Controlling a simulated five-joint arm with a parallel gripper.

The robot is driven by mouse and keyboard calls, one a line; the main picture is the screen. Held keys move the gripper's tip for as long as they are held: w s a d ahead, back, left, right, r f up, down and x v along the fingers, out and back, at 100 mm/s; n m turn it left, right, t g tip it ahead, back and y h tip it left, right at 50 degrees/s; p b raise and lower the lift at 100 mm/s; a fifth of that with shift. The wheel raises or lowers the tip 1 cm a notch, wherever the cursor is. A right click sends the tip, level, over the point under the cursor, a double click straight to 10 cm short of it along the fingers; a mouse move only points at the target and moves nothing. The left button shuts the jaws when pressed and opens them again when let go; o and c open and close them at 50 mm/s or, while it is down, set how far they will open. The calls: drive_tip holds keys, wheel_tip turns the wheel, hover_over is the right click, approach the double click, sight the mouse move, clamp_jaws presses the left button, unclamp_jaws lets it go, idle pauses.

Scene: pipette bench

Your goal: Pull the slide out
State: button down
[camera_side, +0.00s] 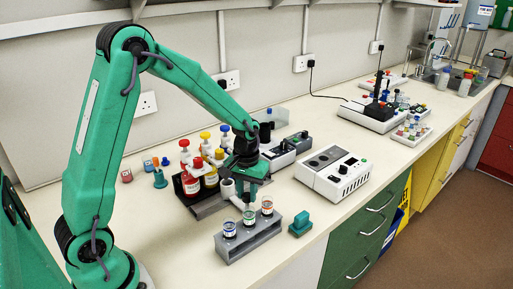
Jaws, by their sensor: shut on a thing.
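My gripper (247,194) points down just above and behind a grey rack (262,240) that holds three small vials with coloured bands. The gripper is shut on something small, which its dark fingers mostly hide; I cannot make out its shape. The middle vial (249,217) stands right under the fingertips, and I cannot tell whether they touch it. The left vial (229,229) and the right vial (267,206) stand upright in the rack. I cannot pick out the slide for certain in this view.
Red-labelled bottles (192,184) stand close behind and left of my gripper. A white box device (338,173) is to the right, and a teal block (300,223) sits beside the rack. The bench's front left is clear. More devices and a sink are farther right.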

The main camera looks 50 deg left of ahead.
drive_tip(key=w, duration=1.3)
drive_tip(key=shift+w+r, duration=0.1)
drive_tip(key=shift+w, duration=0.1)
drive_tip(key=c, duration=1.2)
unclamp_jaws()
drive_tip(key=shift+s, duration=0.1)
drive_tip(key=shift+o, duration=0.2)
wheel_tip(320, 180, up, 8)
